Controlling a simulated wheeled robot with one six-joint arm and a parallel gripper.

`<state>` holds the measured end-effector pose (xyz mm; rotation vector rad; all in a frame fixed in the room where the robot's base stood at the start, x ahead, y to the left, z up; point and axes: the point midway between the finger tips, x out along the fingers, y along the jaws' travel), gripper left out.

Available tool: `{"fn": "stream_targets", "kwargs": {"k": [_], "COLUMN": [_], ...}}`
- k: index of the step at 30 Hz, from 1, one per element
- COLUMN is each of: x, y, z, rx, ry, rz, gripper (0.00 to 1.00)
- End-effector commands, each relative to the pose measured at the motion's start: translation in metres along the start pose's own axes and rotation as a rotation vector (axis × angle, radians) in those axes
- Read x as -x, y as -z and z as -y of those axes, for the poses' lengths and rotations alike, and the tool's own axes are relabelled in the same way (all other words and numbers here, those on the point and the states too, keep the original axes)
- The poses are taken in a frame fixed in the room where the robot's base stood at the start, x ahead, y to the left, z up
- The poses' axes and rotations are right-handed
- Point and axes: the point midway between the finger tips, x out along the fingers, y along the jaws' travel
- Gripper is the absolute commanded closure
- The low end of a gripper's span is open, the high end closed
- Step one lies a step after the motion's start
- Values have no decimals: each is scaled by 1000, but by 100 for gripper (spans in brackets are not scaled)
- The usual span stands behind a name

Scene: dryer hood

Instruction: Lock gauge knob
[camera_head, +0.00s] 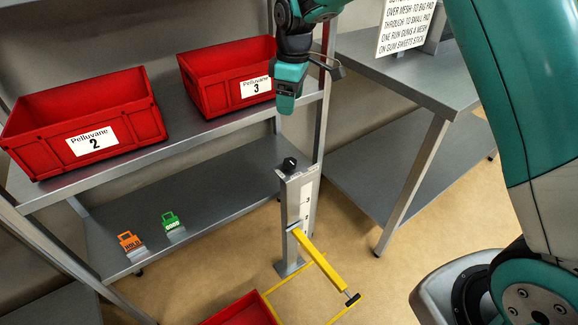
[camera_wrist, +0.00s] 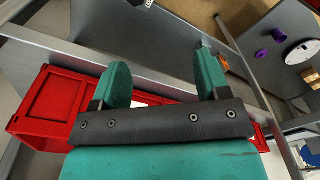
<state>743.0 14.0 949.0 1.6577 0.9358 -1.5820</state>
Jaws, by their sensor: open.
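The gauge is a grey upright post (camera_head: 297,215) with a marked white strip and a yellow arm (camera_head: 320,260) reaching out low toward the front right. A black knob (camera_head: 289,163) sits on top of the post. My gripper (camera_head: 286,104) hangs above the knob, apart from it, in front of the shelf's right end. In the wrist view its two green fingers (camera_wrist: 163,78) stand wide apart with nothing held between them. I cannot make out the knob in the wrist view.
Red bins labelled 2 (camera_head: 90,120) and 3 (camera_head: 228,78) stand on the upper shelf. An orange tag (camera_head: 130,242) and a green tag (camera_head: 171,221) stand on the lower shelf. A grey table (camera_head: 400,75) is at right. Another red bin (camera_head: 240,312) is on the floor.

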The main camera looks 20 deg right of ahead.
Motion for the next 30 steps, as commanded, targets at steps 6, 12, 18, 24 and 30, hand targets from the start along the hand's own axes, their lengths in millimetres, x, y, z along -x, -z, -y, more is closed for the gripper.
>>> {"fn": "stream_targets", "kwargs": {"k": [6, 12, 18, 24, 30], "x": [-62, -82, -120, -166, -208], "y": [11, 12, 9, 7, 4], "z": [-46, -52, -52, -52, -53], "rx": [74, 90, 90, 90, 89], "ry": [-13, -12, -10, -11, -13], "rz": [50, 61, 61, 60, 59], "gripper": [31, 31, 31, 31, 31]}}
